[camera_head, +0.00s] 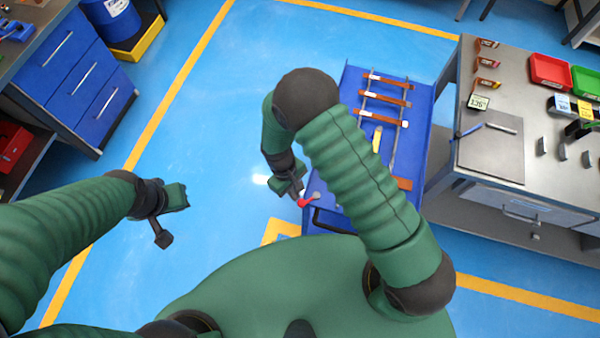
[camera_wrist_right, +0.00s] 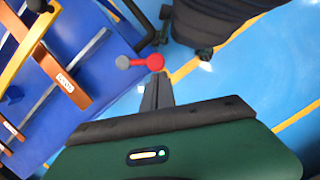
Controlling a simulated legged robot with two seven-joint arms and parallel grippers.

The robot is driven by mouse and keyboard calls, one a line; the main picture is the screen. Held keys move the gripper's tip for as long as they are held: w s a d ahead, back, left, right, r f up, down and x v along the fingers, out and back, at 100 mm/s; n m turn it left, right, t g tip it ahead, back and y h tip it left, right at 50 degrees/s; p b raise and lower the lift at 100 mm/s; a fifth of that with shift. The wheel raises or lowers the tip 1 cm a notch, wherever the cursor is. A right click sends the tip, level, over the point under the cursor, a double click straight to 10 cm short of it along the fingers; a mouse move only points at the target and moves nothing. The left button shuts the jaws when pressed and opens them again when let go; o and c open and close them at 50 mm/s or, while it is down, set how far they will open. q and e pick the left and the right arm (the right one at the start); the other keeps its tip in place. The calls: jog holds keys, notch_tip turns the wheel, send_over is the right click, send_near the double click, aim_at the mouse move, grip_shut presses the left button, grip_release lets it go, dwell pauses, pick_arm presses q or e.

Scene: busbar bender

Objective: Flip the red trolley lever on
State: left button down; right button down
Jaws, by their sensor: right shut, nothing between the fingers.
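The red lever (camera_head: 307,201) is on the near left corner of the blue trolley (camera_head: 414,150). My right gripper (camera_head: 297,194) is shut and empty, right beside the lever's red end. In the right wrist view the lever (camera_wrist_right: 153,62) has a red ball, a thin red arm and a grey pivot, and the shut fingers (camera_wrist_right: 157,78) are just below the ball. I cannot tell whether they touch. My left gripper (camera_head: 172,215) is over open floor at the left, away from the trolley; its fingers are too unclear to judge.
Copper bars (camera_head: 384,99) lie across rails on the trolley. A black handle (camera_head: 332,222) is at its near end. A grey workbench (camera_head: 490,153) with red and green bins stands to the right. A blue drawer cabinet (camera_head: 75,75) is at the upper left. Blue floor between is clear.

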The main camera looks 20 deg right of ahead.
aim_at(302, 206)
jog(key=s+n, duration=0.1)
jog(key=n, duration=0.1)
jog(key=s+n+h, duration=0.1)
jog(key=s+n, duration=0.1)
jog(key=n, duration=0.1)
jog(key=shift+s+d+t, duration=0.15)
jog(key=shift+t, duration=0.15)
pick_arm(q)
jog(key=shift+s+d, duration=0.3)
jog(key=shift+s, duration=0.15)
pick_arm(e)
jog(key=shift+s+d+n+t, duration=0.35)
jog(key=shift+s+n, duration=0.35)
jog(key=shift+n, duration=0.5)
jog(key=shift+d, duration=0.1)
pick_arm(q)
jog(key=shift+a+f, duration=0.1)
jog(key=shift+a, duration=0.05)
